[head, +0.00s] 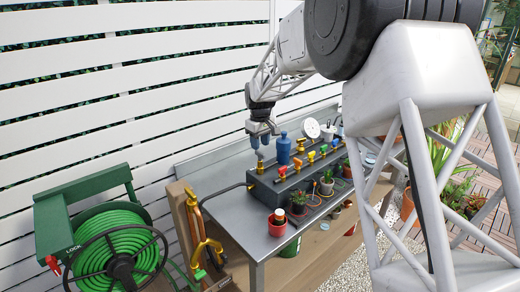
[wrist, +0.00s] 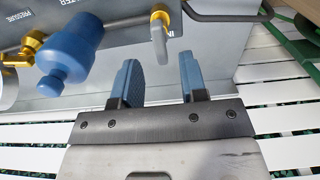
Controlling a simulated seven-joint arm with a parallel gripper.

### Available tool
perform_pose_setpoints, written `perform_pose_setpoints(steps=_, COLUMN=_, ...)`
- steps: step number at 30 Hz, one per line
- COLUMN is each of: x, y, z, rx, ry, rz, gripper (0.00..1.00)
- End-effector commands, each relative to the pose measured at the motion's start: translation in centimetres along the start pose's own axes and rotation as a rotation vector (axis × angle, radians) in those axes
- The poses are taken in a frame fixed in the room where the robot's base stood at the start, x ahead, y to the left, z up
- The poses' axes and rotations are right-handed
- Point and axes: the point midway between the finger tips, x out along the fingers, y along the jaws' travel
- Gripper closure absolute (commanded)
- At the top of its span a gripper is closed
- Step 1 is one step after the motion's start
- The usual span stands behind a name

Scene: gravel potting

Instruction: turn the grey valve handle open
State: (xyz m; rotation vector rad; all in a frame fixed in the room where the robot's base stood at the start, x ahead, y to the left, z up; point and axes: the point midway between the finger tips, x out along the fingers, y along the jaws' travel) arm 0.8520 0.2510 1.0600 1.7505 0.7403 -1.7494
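The grey valve handle (wrist: 159,42) is a short lever on a yellow fitting (wrist: 160,16) at the end of the dark manifold box, beside lettering that starts "IN". In the head view the handle (head: 260,156) shows small, just below my gripper (head: 263,133). In the wrist view my gripper (wrist: 159,75) is open, with two blue finger pads and nothing between them. The handle lies ahead of the gap between the fingertips, roughly centred, and looks apart from both pads.
A blue bottle-shaped part (wrist: 72,48) on a brass fitting stands beside the handle. The manifold box (head: 270,187) carries red, yellow and green valves on a metal bench (head: 230,208). Small pots stand in front. A green hose reel (head: 118,250) is at left. A white slatted fence (head: 120,90) stands behind.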

Motion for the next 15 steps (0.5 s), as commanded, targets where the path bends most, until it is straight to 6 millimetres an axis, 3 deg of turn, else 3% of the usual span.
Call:
perform_pose_setpoints(steps=6, x=-2.8, y=0.0, z=0.0, rx=0.0, ry=0.002, rz=0.001, gripper=0.61)
perform_pose_setpoints(steps=15, x=-4.0, y=0.0, z=0.0, rx=0.0, ry=0.0, rz=0.0, gripper=0.61)
